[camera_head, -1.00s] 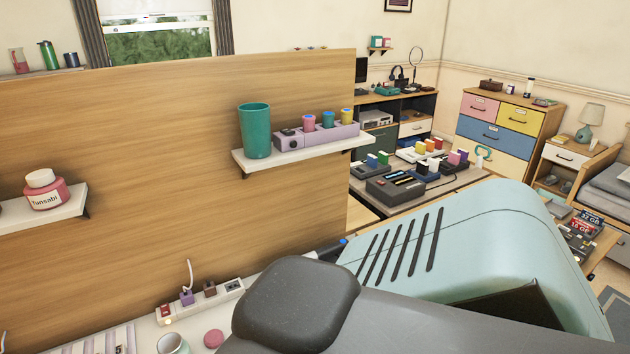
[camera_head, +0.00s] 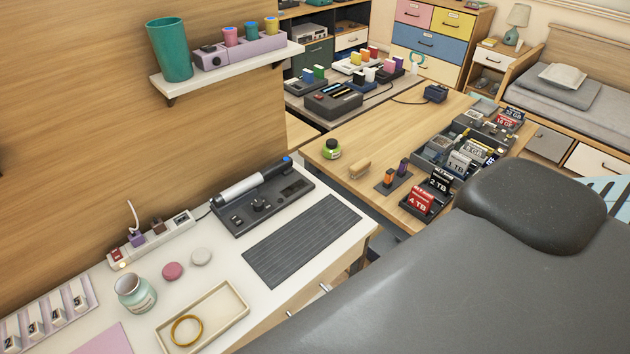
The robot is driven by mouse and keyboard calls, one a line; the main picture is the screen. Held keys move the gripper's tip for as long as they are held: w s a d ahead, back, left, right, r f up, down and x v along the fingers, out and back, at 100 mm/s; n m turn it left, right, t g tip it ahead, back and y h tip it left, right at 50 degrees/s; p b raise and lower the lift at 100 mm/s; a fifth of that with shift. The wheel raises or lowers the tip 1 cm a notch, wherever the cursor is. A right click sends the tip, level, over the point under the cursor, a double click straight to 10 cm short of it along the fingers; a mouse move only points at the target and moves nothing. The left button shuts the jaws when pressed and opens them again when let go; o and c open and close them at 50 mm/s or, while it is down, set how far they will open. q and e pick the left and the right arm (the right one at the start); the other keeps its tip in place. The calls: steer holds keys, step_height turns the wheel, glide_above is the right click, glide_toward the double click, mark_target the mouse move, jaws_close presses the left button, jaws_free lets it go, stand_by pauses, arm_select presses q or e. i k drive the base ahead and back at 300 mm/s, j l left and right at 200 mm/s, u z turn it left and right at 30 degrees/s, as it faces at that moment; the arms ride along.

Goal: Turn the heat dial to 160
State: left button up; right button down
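A dark grey device (camera_head: 265,197) lies on the white desk, below the wall shelf. A silver cylindrical tool with a blue tip (camera_head: 253,182) rests along its back edge. A small black knob (camera_head: 259,204), possibly the heat dial, sits on its top face. Its markings and setting are too small to read. Neither of my grippers is in view.
The white desk (camera_head: 227,264) also holds a dark grey mat (camera_head: 302,240), a beige tray (camera_head: 205,317) with a ring, a jar (camera_head: 136,293) and a power strip (camera_head: 152,238). A large grey shape close to the camera, unidentified, hides the lower right.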

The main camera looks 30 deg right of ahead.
mark_target(258, 205)
steer(key=z, duration=0.7)
steer(key=k, duration=0.45)
steer(key=i, duration=0.4)
